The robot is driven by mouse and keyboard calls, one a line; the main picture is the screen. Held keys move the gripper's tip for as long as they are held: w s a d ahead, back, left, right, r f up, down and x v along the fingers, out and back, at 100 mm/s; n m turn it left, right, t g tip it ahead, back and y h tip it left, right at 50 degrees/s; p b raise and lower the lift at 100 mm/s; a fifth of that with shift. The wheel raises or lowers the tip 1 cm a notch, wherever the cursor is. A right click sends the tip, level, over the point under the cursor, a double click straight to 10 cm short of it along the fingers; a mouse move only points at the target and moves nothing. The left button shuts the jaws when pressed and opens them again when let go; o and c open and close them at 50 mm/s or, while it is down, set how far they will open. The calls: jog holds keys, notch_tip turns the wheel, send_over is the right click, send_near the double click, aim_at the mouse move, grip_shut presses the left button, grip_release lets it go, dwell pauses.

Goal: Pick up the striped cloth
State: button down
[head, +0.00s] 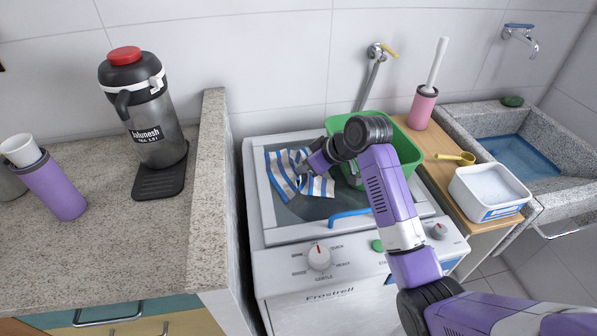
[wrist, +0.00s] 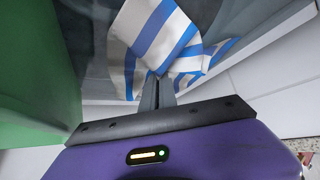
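The blue, white and grey striped cloth (head: 285,178) lies rumpled on the dark lid of the washing machine, towards its left side. My gripper (head: 304,170) reaches down to the cloth from the right. In the wrist view the two fingers (wrist: 158,82) are close together, and folds of the striped cloth (wrist: 152,32) gather at their tips. The gripper looks shut on the cloth. Much of the cloth still appears to rest on the lid; the exact pinch is small and partly hidden.
A green basin (head: 340,122) stands close behind and right of my gripper. The washing machine (head: 325,282) has a blue handle in front. A granite counter with a low wall (head: 213,130) is left. A white tub (head: 489,190) stands on the wooden board at right.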

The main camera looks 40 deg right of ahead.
jog(key=shift+f, duration=0.15)
notch_tip(320, 180, up, 12)
jog(key=p, duration=1.1)
notch_tip(320, 180, up, 9)
jog(key=p, duration=0.6)
jog(key=shift+p, duration=0.3)
